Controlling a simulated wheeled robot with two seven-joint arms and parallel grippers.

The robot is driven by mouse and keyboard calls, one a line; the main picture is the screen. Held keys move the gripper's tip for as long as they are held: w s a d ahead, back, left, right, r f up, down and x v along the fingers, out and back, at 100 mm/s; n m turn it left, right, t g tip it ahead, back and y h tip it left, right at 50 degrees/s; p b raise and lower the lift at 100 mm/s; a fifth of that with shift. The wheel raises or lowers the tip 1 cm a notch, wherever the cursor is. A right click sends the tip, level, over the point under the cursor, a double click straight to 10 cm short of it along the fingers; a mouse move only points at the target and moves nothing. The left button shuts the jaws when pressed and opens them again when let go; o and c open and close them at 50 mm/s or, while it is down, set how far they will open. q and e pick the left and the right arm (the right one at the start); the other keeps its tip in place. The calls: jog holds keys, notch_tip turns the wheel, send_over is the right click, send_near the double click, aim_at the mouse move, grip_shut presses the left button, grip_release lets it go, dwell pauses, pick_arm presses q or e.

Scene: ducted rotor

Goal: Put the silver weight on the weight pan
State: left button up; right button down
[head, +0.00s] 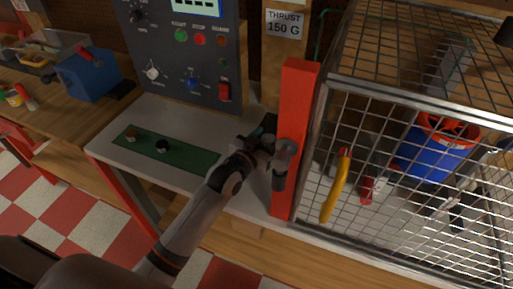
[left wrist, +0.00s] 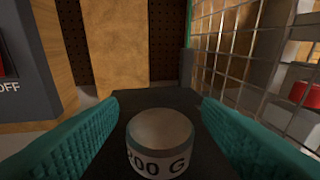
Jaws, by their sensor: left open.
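The silver weight (left wrist: 160,140), a short cylinder with "00 G" readable on its side, stands upright in the left wrist view. It sits on a dark flat surface (left wrist: 165,97) that looks like the weight pan. My left gripper (head: 265,136) is open, with its teal fingers on either side of the weight and gaps between. In the head view the gripper is beside the red post and hides the weight; only a dark bit of the surface shows behind it. My right gripper is not in view.
A wire cage (head: 400,110) with a blue-and-red duct (head: 425,158) stands close right of the red post (head: 297,110). A control panel (head: 195,50) is behind. A green mat (head: 190,157) holds a brown weight (head: 132,136) and a black weight (head: 162,146).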

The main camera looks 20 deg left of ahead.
pick_arm(q)
jog(key=b+v, duration=0.1)
jog(key=v, duration=1)
jog(key=shift+s, duration=0.2)
jog(key=shift+a, duration=0.1)
